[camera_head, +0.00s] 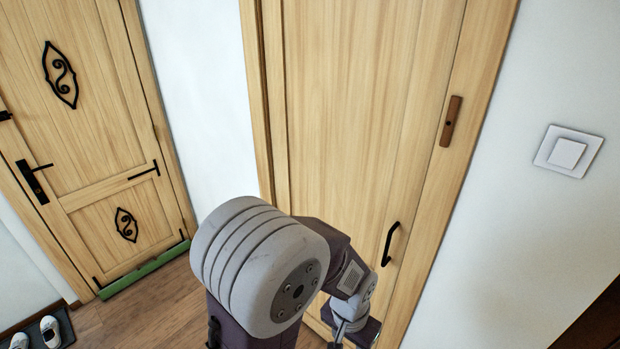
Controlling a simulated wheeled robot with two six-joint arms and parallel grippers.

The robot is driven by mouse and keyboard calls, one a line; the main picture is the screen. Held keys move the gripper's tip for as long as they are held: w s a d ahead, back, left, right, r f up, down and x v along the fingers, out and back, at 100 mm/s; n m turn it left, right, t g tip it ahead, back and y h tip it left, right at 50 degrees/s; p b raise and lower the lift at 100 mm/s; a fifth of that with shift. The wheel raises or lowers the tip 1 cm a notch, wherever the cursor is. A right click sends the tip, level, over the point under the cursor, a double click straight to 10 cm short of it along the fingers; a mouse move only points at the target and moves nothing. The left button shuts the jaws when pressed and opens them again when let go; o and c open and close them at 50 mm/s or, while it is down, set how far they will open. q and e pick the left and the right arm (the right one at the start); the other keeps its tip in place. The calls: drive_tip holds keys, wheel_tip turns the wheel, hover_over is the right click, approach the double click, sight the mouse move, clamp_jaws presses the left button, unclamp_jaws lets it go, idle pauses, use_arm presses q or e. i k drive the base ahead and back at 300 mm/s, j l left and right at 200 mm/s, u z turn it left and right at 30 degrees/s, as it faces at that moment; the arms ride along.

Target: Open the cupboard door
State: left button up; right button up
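The cupboard door (340,130) is a tall light-wood panel in the middle of the head view. It looks closed in its frame. A black bar handle (390,243) is fixed near its right edge. A small dark-brown wooden piece (451,121) sits higher up at the right side. My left arm comes up from the bottom, left of centre, and covers the lower left of the door. My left gripper (356,335) is below and left of the handle, apart from it in the picture. Its fingers are mostly hidden at the bottom edge. My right gripper is out of view.
Another wooden door (100,130) with black ironwork and a green strip (145,269) at its foot stands at the left. A white light switch (567,152) is on the right wall. Shoes (49,331) lie on a dark mat at bottom left. Wooden floor (150,310) shows between.

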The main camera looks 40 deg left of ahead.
sight(358, 90)
drive_tip(key=u, duration=1.3)
drive_tip(key=i+j+z, duration=0.2)
drive_tip(key=i, duration=0.25)
